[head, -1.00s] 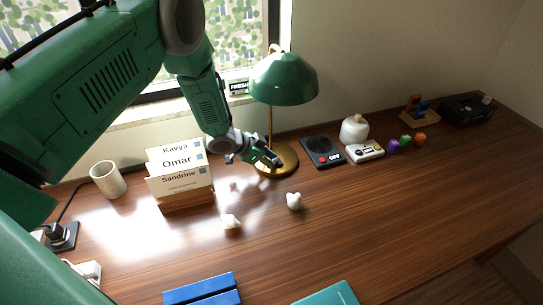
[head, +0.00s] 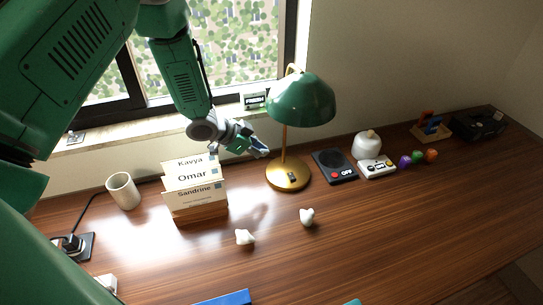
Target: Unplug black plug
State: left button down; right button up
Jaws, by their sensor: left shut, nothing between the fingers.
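The black plug (head: 71,242) sits in a dark socket plate (head: 86,246) on the desk at the lower left in the head view. Its black cord rises from it and runs back toward the wall. My left arm partly covers that corner. My left gripper (head: 262,150) is shut and empty, above the desk between the name-card holder and the green lamp, far to the right of the plug. My right gripper is not in view.
A white plug or adapter (head: 107,283) is near the black plug. A mug (head: 123,191), card holder (head: 198,212), green lamp (head: 303,99) and two small white pieces (head: 245,237) (head: 307,217) stand on the desk (head: 400,230).

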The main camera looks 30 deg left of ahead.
aim_at(72, 245)
jog(key=k+l, duration=0.8)
jog(key=k, duration=0.05)
